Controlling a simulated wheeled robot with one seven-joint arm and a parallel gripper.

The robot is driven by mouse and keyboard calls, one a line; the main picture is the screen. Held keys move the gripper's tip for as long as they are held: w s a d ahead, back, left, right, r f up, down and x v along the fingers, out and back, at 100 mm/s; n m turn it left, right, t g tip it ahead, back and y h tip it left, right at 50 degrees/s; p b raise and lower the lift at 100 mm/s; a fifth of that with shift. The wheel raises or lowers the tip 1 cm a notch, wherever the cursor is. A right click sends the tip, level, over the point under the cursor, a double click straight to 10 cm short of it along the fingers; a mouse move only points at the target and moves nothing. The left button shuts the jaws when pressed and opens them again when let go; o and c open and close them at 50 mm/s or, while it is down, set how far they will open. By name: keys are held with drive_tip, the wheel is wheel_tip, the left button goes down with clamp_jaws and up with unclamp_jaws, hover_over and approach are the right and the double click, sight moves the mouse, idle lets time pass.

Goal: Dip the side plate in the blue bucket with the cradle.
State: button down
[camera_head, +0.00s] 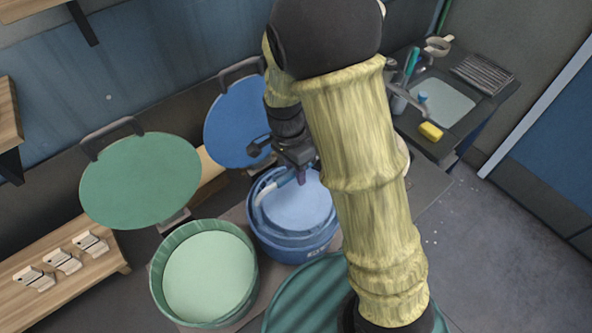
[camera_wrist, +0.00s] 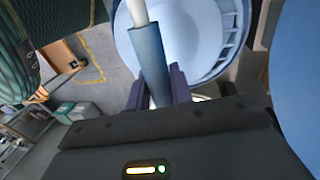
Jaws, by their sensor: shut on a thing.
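The blue bucket (camera_head: 262,238) stands open in the middle of the head view, with a pale blue round surface inside. Its ribbed inner wall (camera_wrist: 232,35) shows at the top of the wrist view. My gripper (camera_head: 299,176) is over the bucket, with its purple fingers shut on the blue grip of the cradle (camera_wrist: 150,58). The cradle's white bent shaft (camera_head: 265,194) reaches down into the bucket at its left side. The cradle's lower end cannot be made out. I cannot pick out the side plate in either view.
The blue lid (camera_head: 232,122) stands raised behind the bucket. A green bucket (camera_head: 208,275) with a raised green lid (camera_head: 140,182) is close on the left. A dark green ribbed lid or tub (camera_head: 305,300) is in front. A sink (camera_head: 445,102) with a yellow sponge (camera_head: 430,131) is at right.

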drive_tip(key=shift+r+p, duration=1.25)
drive_tip(key=shift+r, duration=0.3)
drive_tip(key=shift+f, duration=0.1)
idle(0.8)
